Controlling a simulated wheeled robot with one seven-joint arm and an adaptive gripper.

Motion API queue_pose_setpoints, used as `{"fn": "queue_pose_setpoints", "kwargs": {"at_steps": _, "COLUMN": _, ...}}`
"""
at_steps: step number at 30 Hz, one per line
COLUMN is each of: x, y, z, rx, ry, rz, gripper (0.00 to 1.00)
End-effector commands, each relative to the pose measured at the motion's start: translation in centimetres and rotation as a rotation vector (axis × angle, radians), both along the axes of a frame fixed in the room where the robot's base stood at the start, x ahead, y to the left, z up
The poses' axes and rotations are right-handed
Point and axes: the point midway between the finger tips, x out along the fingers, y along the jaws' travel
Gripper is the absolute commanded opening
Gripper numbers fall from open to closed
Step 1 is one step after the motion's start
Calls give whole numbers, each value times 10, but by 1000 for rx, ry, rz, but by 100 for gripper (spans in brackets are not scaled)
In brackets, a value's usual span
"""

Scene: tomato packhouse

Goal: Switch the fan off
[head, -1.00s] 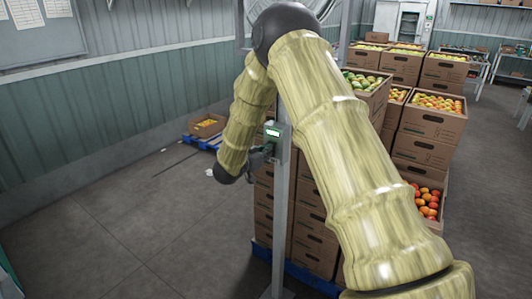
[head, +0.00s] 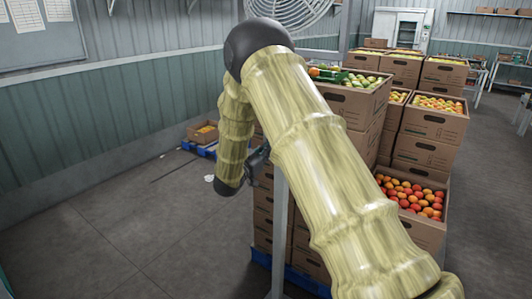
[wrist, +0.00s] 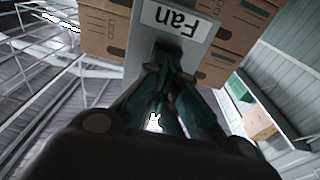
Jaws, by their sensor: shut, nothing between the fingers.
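In the wrist view, a grey panel with an upside-down "Fan" label (wrist: 174,20) is right ahead. My gripper (wrist: 164,62) is shut and empty, its fingertips close below the label; I cannot tell whether they touch the panel. The fingers cover the switch area. In the head view my gripper (head: 260,156) is beside the post.
Stacked cartons of tomatoes (head: 412,198) stand right behind and beside the post, on a blue pallet (head: 300,280). A low carton (head: 202,132) sits by the left wall.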

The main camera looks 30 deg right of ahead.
Motion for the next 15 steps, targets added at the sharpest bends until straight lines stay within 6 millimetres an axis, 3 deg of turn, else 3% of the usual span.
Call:
{"fn": "queue_pose_setpoints", "kwargs": {"at_steps": 8, "x": -12, "y": 34, "z": -3, "rx": -3, "ry": -1, "rz": 0, "gripper": 0}}
{"fn": "queue_pose_setpoints", "kwargs": {"at_steps": 15, "x": -28, "y": 79, "z": -11, "rx": -2, "ry": 1, "rz": 4, "gripper": 0}}
